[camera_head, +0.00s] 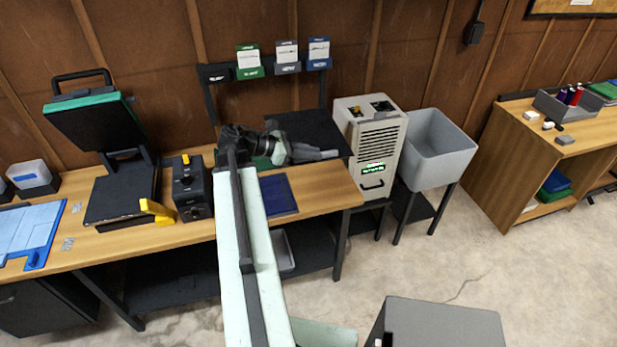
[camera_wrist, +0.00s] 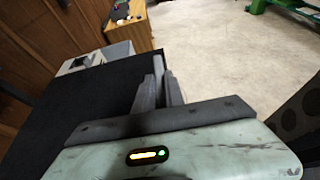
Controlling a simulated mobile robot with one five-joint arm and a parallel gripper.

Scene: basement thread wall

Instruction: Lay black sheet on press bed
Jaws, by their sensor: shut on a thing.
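The black sheet (camera_head: 310,130) is flat and dark, above the right back part of the workbench; my arm covers part of it. My gripper (camera_head: 328,155) is shut on its near edge. In the wrist view the sheet (camera_wrist: 75,100) spreads out to the left of my closed fingers (camera_wrist: 160,88). The press stands at the left of the bench in the head view. Its lid (camera_head: 92,128) is raised and tilted back, and its dark press bed (camera_head: 122,195) is open and appears bare. A yellow handle (camera_head: 157,212) is at the bed's right front corner.
A black box (camera_head: 191,188) stands just right of the press. A blue sheet (camera_head: 278,195) lies on the bench, and a blue platen (camera_head: 30,232) lies far left. A pale machine (camera_head: 372,150) and grey sink (camera_head: 436,150) stand right of the bench. Labelled cards (camera_head: 287,57) hang behind.

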